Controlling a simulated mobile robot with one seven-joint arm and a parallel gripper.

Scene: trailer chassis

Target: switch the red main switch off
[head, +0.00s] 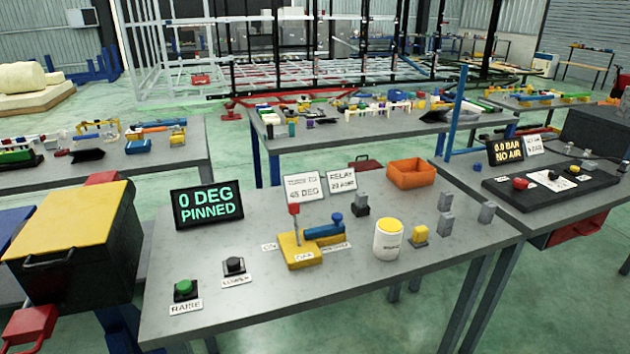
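Two red controls are in the head view, and their labels are too small to tell which is the main switch. A red-topped lever (294,212) stands upright on a yellow block (301,250) in the middle of the near grey table. Small white labels lie around this block, and a blue handle (324,232) is on its right. A red knob (520,183) sits on a black panel (550,190) on the table at the right. My gripper is not in view.
The near table (330,300) also holds a green button (184,288), a black button (234,265), a "0 DEG PINNED" display (207,204), a white can (388,240) and an orange bin (411,173). A yellow-lidded box (70,225) stands left. The table's front edge is mostly clear.

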